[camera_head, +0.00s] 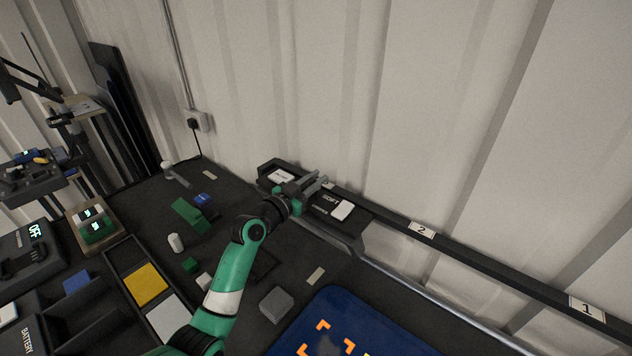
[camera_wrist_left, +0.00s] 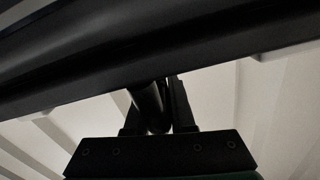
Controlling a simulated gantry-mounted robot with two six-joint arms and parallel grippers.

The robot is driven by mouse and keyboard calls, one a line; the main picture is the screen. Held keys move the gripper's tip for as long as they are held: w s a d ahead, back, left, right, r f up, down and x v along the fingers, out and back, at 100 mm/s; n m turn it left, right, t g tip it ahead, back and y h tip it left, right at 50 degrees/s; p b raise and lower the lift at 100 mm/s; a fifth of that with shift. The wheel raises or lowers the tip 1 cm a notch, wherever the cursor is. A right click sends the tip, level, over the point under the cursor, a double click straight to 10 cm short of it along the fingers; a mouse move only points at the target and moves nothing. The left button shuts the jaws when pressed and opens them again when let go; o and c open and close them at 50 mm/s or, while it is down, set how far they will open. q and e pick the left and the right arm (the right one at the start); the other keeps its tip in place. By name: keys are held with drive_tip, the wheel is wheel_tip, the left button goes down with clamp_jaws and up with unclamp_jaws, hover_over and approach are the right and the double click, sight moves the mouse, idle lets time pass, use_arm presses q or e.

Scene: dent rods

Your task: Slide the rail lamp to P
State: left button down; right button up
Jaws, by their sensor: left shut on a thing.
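The rail lamp (camera_head: 360,222) is a long dark housing with pale lettering and white patches, set at the left part of the wall rail (camera_head: 480,257). My left gripper (camera_head: 312,187) reaches across it from the front. In the left wrist view, my left gripper (camera_wrist_left: 157,108) is shut on a dark round bar, the lamp's handle (camera_wrist_left: 148,98), below the long black body. The white marks 2 (camera_head: 421,230) and 1 (camera_head: 587,308) sit along the rail to the right. No letter P can be read; my gripper partly covers a pale mark there. My right gripper is not in view.
Below the rail lies a dark bench with a blue mat (camera_head: 375,325), a grey block (camera_head: 276,304), a white cylinder (camera_head: 176,243) and green blocks (camera_head: 190,215). A divided tray (camera_head: 108,290) stands at left. The rail to the right looks clear.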

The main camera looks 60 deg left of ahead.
use_arm(q)
drive_tip(key=c, duration=1)
unclamp_jaws()
drive_tip(key=shift+s+a, duration=0.1)
drive_tip(key=shift+a, duration=0.15)
drive_tip(key=shift+o, duration=1)
drive_tip(key=shift+a, duration=0.15)
drive_tip(key=shift+s+d, duration=0.2)
drive_tip(key=shift+s, duration=0.1)
drive_tip(key=p+v, duration=0.2)
drive_tip(key=v, duration=0.9)
